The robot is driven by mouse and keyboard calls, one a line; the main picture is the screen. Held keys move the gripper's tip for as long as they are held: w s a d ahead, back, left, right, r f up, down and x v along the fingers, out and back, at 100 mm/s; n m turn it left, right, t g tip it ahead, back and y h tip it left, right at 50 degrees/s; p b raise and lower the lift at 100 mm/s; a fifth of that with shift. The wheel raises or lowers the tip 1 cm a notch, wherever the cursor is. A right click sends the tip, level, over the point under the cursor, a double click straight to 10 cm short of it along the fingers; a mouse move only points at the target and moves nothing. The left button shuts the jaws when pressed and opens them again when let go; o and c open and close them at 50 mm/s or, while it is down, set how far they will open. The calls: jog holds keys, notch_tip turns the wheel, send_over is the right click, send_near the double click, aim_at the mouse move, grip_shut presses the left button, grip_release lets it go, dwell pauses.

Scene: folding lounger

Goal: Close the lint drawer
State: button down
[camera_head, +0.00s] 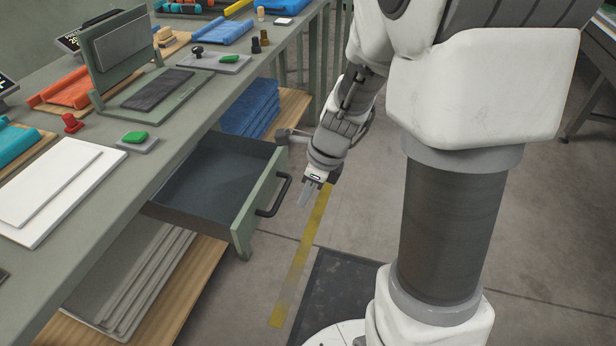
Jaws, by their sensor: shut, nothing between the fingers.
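The drawer (218,190) is pulled out from under the grey-green workbench and sticks out to the right. Its inside is dark and looks empty. Its front panel (262,200) is grey-green and carries a black bar handle (274,196). My gripper (303,197) hangs just right of the handle, fingers pointing down and shut, with nothing between them. It looks apart from the handle, but the exact gap in depth I cannot tell.
The bench top (186,120) holds a hinged green frame (125,50), a white board (58,185) and small green-button boxes. Blue folded cloths (250,108) and grey sheets (135,270) lie on the lower shelf.

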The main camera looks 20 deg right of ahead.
jog(key=w+a, duration=0.2)
jog(key=shift+a+f, duration=0.15)
jog(key=shift+a, duration=0.15)
jog(key=p, duration=1.3)
send_over(210, 189)
jog(key=shift+s+d, duration=0.15)
jog(key=shift+s, duration=0.05)
jog(key=shift+w+a, duration=0.2)
jog(key=shift+a, duration=0.1)
jog(key=shift+d, duration=0.1)
